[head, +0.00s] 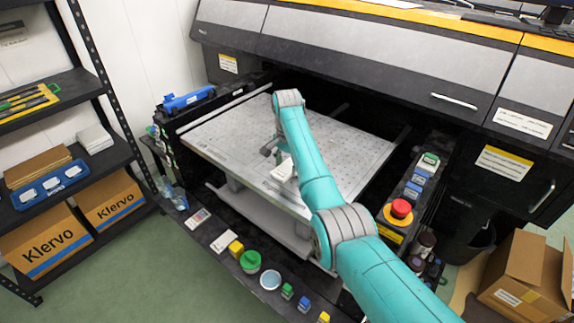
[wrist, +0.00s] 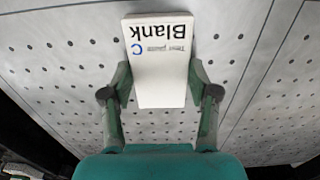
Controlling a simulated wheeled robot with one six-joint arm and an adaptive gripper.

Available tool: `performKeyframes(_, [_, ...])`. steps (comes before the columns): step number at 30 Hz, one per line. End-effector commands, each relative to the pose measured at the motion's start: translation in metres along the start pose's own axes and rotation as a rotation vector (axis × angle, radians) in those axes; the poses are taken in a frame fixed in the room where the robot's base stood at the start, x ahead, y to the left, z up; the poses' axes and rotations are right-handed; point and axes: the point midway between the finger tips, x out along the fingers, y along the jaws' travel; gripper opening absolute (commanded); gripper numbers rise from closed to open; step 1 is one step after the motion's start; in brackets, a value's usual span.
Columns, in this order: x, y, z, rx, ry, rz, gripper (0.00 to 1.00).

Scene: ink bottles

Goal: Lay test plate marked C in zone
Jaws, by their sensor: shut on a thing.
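A white test plate (wrist: 162,75) is in my gripper in the wrist view. Its face reads "Test plate", a blue "C" and "Blank", upside down in that view. My gripper (wrist: 160,82) has one finger on each side of the plate. In the head view the white plate (head: 283,172) shows beside my forearm, over the perforated print bed (head: 225,135). I cannot tell whether it touches the bed. Thin lines run across the bed on the right of the wrist view. I cannot make out a labelled zone, and my arm hides part of the bed.
A red emergency button (head: 401,208) stands right of the bed. The printer cover (head: 370,55) overhangs the back. A shelf with boxes (head: 45,240) stands left.

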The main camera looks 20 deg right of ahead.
Motion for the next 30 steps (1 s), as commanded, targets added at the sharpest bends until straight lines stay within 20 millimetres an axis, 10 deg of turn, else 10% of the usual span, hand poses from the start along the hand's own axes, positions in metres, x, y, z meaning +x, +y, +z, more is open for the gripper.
performKeyframes(3, [0.002, 0.0, 0.0, 0.0, 0.0, 0.0, 0.22])
performKeyframes(4, [0.002, 0.0, 0.0, 0.0, 0.0, 0.0, 0.65])
performKeyframes(7, [0.002, 0.0, 0.0, 0.0, 0.0, 0.0, 0.85])
performKeyframes(20, [-0.006, 0.0, 0.0, 0.0, 0.001, -0.001, 0.85])
performKeyframes(30, [-0.068, -0.001, -0.001, 0.0, 0.002, -0.003, 0.85])
